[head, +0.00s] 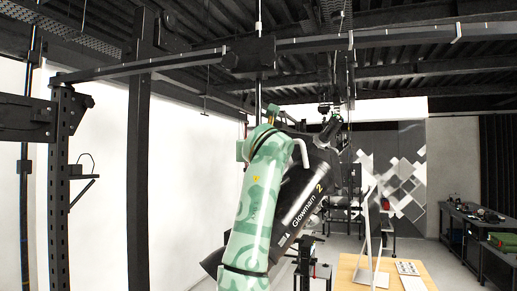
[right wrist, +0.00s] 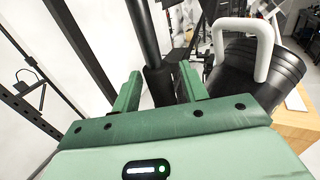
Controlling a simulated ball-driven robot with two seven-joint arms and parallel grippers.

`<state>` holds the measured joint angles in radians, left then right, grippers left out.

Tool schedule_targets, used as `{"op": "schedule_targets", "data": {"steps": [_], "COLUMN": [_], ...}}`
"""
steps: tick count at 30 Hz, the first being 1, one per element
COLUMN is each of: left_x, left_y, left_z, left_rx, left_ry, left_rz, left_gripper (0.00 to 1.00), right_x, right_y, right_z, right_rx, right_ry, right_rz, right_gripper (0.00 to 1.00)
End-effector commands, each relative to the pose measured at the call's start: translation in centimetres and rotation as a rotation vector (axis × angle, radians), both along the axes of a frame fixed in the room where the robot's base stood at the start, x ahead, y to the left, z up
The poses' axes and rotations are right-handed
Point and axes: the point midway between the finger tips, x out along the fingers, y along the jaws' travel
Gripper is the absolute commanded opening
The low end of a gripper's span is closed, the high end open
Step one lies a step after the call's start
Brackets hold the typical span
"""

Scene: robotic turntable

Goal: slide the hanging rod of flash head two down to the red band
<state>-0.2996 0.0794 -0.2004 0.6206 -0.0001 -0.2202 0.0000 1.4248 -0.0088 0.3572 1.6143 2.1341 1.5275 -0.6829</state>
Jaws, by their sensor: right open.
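Flash head two (head: 308,190) is a big black cylinder marked "Glowmarn 2", tilted, with a white handle. Its ribbed black body (right wrist: 270,65) and white handle show at the right of the right wrist view. The black hanging rod (head: 258,97) comes down from the ceiling rail. In the right wrist view the rod (right wrist: 146,35) runs down into a thicker black piece behind the fingers. My right gripper (right wrist: 160,76) is open, its green fingers on either side of the rod's line; contact cannot be told. My arm hides the lower rod in the head view. I cannot make out the red band.
Dark ceiling rails (head: 160,64) cross overhead. A black upright post (head: 138,170) and a perforated post (head: 58,190) stand at the left. A wooden table (head: 345,277) is at lower right, with a dark bench (head: 470,235) beyond it.

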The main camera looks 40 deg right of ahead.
Motion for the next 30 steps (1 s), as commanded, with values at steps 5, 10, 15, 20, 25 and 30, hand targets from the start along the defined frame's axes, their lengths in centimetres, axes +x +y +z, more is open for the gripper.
{"op": "schedule_targets", "data": {"steps": [5,10,15,20,25,30], "left_x": [0.0,-0.1,-0.1,-0.1,-0.2,-0.3], "left_y": [0.0,0.0,0.1,0.1,0.1,0.1], "left_z": [-0.1,0.0,-0.3,-2.2,-6.0,-10.0], "left_rx": [0.0,0.0,0.001,0.001,0.001,0.001], "left_ry": [0.001,0.001,0.002,0.002,0.004,0.007], "left_rz": [0.0,0.0,0.001,0.001,0.001,0.0], "left_gripper": [0.59,0.59,0.59,0.59,0.59,0.59], "right_x": [0.0,0.0,0.0,0.0,0.0,0.1], "right_y": [0.0,0.0,0.0,0.0,0.0,0.0], "right_z": [-0.1,0.0,-0.3,-2.3,-6.3,-10.7], "right_rx": [0.0,0.0,-0.001,0.0,0.0,0.002], "right_ry": [0.0,0.0,0.001,0.001,0.002,0.005], "right_rz": [0.0,0.0,0.0,0.0,0.0,0.0], "right_gripper": [0.44,0.0,0.0,0.0,0.0,0.0]}}
